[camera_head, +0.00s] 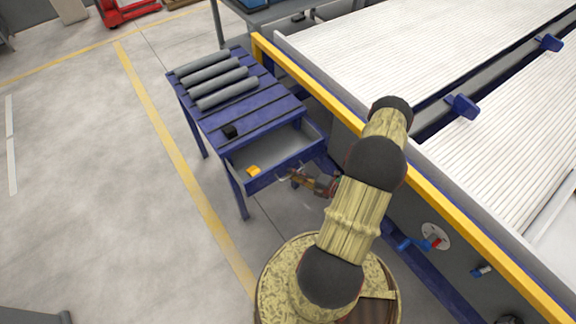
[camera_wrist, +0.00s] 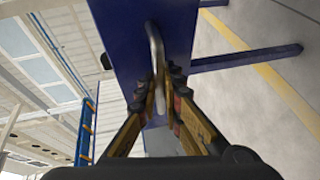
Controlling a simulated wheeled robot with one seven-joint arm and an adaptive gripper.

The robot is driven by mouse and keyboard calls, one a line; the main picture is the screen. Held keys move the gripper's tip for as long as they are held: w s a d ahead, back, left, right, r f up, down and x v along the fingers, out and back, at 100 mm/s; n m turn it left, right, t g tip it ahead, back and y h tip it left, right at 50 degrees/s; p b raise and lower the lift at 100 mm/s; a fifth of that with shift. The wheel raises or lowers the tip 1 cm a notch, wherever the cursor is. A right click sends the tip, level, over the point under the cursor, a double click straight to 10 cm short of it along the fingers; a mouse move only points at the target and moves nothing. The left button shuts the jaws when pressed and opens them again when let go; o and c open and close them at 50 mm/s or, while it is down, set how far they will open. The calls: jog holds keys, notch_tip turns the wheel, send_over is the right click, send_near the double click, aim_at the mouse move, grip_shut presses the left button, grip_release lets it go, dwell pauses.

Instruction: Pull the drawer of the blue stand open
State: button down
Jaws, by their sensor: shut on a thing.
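The blue stand (camera_head: 203,118) is left of centre in the head view. Its drawer (camera_head: 285,148) sticks out toward my base, with its pale grey inside showing. A small orange-yellow thing (camera_head: 254,170) lies inside the drawer near the front. My gripper (camera_head: 287,174) is at the drawer front, with its fingers closed around the metal handle. In the wrist view the curved handle (camera_wrist: 154,45) runs between the fingertips (camera_wrist: 165,88), against the blue drawer front (camera_wrist: 122,45). The fingers hide part of the handle.
Several grey pipes (camera_head: 222,84) and a small black thing (camera_head: 230,131) lie on the stand's top. A yellow-railed conveyor (camera_head: 310,85) runs close along the right. A blue crank (camera_head: 415,243) sticks out there. The floor to the left is clear.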

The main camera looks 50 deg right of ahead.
jog(key=shift+s+a, duration=0.1)
jog(key=shift+s, duration=0.35)
jog(key=c, duration=1.9)
grip_release()
jog(key=v, duration=1.2)
